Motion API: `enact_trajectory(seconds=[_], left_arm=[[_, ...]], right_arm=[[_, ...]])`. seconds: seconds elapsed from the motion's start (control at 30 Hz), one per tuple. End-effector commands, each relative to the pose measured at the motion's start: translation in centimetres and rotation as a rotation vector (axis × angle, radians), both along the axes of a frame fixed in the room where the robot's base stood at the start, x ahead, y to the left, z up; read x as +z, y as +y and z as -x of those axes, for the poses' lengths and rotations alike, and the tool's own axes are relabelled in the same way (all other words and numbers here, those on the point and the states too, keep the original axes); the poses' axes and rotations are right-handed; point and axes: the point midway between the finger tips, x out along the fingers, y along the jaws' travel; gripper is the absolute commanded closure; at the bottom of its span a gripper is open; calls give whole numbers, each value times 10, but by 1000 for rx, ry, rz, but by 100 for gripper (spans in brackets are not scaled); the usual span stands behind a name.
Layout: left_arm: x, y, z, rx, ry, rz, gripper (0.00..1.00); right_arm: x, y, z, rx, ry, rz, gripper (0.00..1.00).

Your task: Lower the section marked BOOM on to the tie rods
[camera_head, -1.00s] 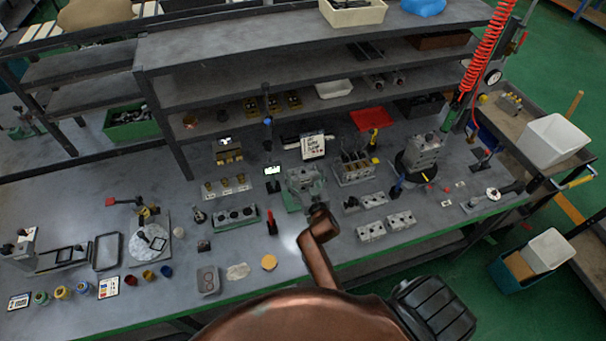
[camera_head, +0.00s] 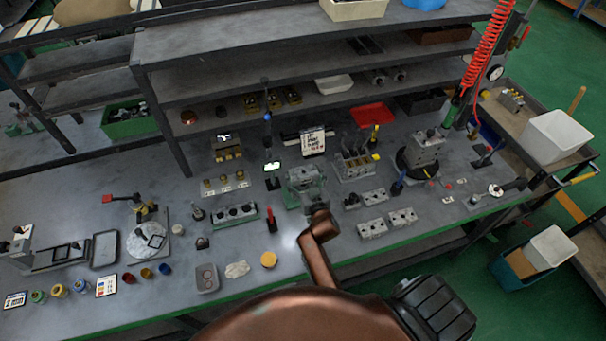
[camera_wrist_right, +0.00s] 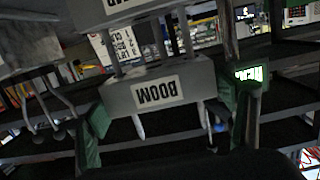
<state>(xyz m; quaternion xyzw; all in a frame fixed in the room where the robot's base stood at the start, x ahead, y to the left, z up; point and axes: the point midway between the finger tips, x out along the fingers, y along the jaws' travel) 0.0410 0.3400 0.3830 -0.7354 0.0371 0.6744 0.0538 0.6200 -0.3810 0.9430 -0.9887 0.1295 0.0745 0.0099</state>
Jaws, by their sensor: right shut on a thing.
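The section marked BOOM (camera_wrist_right: 157,92) is a grey block with a white label, its lettering upside down in the right wrist view. My right gripper (camera_wrist_right: 168,108) is shut on it, with green-faced fingers at both sides. Metal tie rods (camera_wrist_right: 183,36) run between BOOM and another labelled grey block (camera_wrist_right: 125,8). Pale rod-like tips show at BOOM's opposite face. How far BOOM sits along the rods cannot be told. In the head view my copper right arm reaches the grey valve stack (camera_head: 304,178) at the bench's middle. My left gripper is out of view.
Grey ported blocks (camera_head: 373,229) lie right of the stack. A block with rods (camera_head: 354,165) and a round black stand (camera_head: 417,165) are farther right. A green-edged fixture (camera_head: 234,214) and red-handled tool (camera_head: 271,220) stand left. Shelves (camera_head: 240,95) rise behind.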

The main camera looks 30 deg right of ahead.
Motion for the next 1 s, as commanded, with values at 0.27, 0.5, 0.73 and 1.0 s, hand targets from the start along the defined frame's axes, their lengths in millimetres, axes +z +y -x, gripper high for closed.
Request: enact_trajectory(seconds=[0.27, 0.5, 0.73, 1.0], left_arm=[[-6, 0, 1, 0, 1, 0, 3], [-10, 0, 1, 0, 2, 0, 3], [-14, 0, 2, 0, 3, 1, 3], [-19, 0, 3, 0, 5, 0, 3]], right_arm=[[-5, 0, -1, 1, -4, 1, 63], [-11, 0, -1, 1, -4, 2, 63], [-16, 0, -1, 0, -4, 2, 63], [-22, 0, -1, 0, -3, 1, 63]])
